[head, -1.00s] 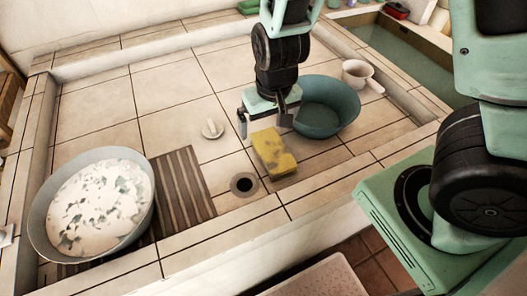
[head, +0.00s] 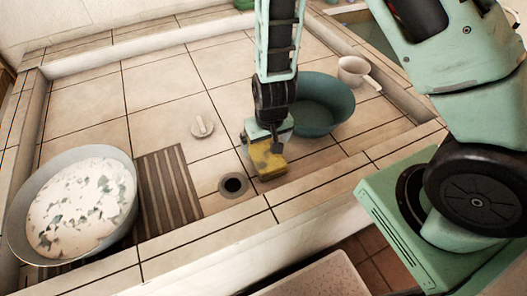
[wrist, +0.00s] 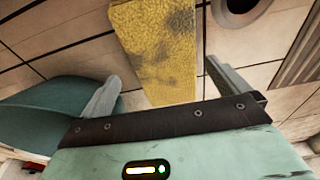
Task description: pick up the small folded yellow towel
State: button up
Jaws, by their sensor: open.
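The small folded yellow towel (head: 268,160) lies on the tiled basin floor between the drain and the teal bowl. It has dark stains. My gripper (head: 265,142) is directly over it and hides part of it in the head view. In the wrist view the towel (wrist: 158,50) runs up from between the two fingers of my gripper (wrist: 165,90). The fingers are apart, one on each side of the towel's line, with a gap to each side. I cannot tell how far above the towel the fingertips are.
A teal bowl (head: 322,105) stands close to the right of my gripper, with a white dipper (head: 353,71) beyond it. A drain hole (head: 233,185), a slatted board (head: 170,182) and a basin of foamy water (head: 128,215) are to the left. A pale round knob-like thing (head: 202,127) lies behind.

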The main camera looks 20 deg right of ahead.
aim_at(263, 148)
jog(key=shift+w+a+f, duration=0.1)
jog(key=shift+w+f, duration=0.15)
jog(key=shift+f, duration=0.8)
jog(key=shift+w+a+f, duration=0.1)
jog(key=shift+w+f, duration=0.1)
jog(key=shift+f, duration=0.8)
jog(key=c, duration=1.1)
jog(key=shift+o, duration=0.2)
jog(key=shift+r, duration=0.15)
